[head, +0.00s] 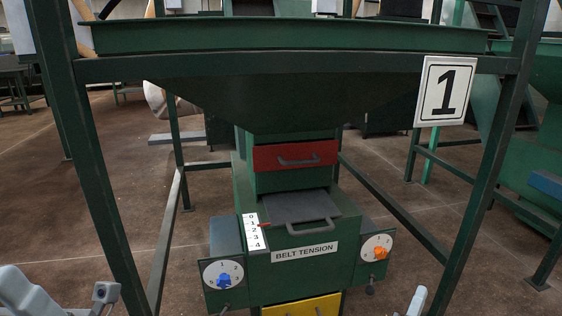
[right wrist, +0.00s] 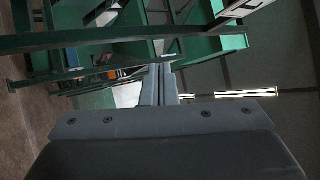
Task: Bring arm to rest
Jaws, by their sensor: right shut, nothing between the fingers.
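My right gripper (right wrist: 162,72) shows in the right wrist view, its two grey fingers together and nothing between them. In the head view only a pale piece of my right arm shows at the bottom edge, right of the machine. Grey parts of my left arm show at the lower left of the head view; the left gripper's fingers are not visible. The green hopper machine (head: 290,190) stands in front, apart from both arms.
The machine has a red drawer (head: 295,154), a yellow drawer (head: 302,306), a blue knob (head: 223,281) and an orange knob (head: 380,253). Green frame posts (head: 88,170) flank it. A number 1 sign (head: 445,91) hangs at right. Brown floor (head: 60,200) is open at left.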

